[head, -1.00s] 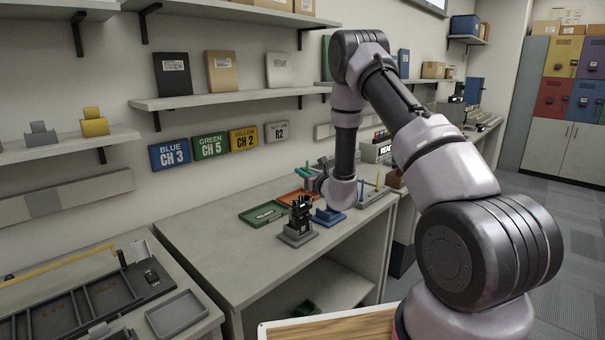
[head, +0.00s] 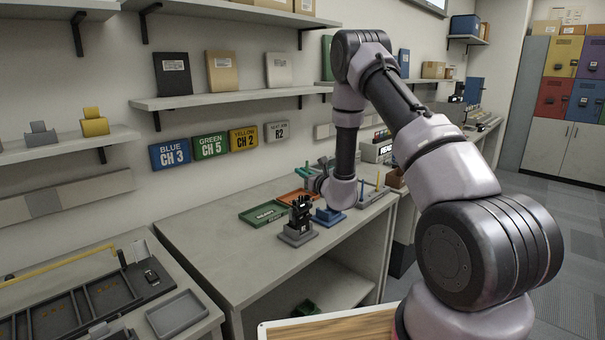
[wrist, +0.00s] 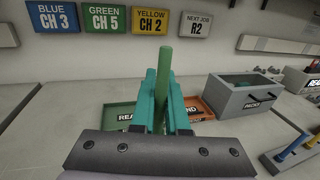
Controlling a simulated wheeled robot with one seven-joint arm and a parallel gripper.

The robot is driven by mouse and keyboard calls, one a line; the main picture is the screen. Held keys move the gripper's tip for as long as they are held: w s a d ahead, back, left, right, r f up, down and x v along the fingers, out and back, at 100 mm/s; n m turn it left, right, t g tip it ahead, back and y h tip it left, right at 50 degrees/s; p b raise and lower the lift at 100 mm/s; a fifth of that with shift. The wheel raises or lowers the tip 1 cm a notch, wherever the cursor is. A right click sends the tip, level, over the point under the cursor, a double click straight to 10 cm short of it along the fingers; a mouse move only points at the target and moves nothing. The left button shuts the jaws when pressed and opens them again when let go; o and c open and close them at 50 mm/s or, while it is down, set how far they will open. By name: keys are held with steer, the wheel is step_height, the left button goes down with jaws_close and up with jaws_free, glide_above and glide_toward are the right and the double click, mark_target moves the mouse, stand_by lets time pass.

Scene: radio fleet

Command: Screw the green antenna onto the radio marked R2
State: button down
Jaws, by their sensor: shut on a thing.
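The green antenna (wrist: 162,75) stands roughly upright between the teal fingers of my gripper (wrist: 164,92) in the wrist view. The fingers are shut on it, and its top sticks up above them. In the head view my gripper (head: 305,171) is small, above the back of the workbench, and partly hidden by my arm. A black radio (head: 300,212) stands upright in a grey holder (head: 297,236) near the bench's front edge, apart from my gripper. No R2 mark is readable on it. The radio does not show in the wrist view.
A green tray (head: 262,214), an orange tray (head: 297,196) and a blue tray (head: 328,217) lie around the radio. A grey bin (wrist: 247,98) stands right of my gripper. A rack (head: 372,195) holds upright coloured rods. A wall sign (head: 277,132) reads R2. The bench's left part is clear.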

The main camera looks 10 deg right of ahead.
steer(key=shift+f, duration=1.2)
steer(key=c, duration=0.8)
jaws_free()
steer(key=shift+c, duration=0.2)
steer(key=v, duration=1)
steer(key=shift+s+d, duration=0.15)
steer(key=shift+s, duration=0.25)
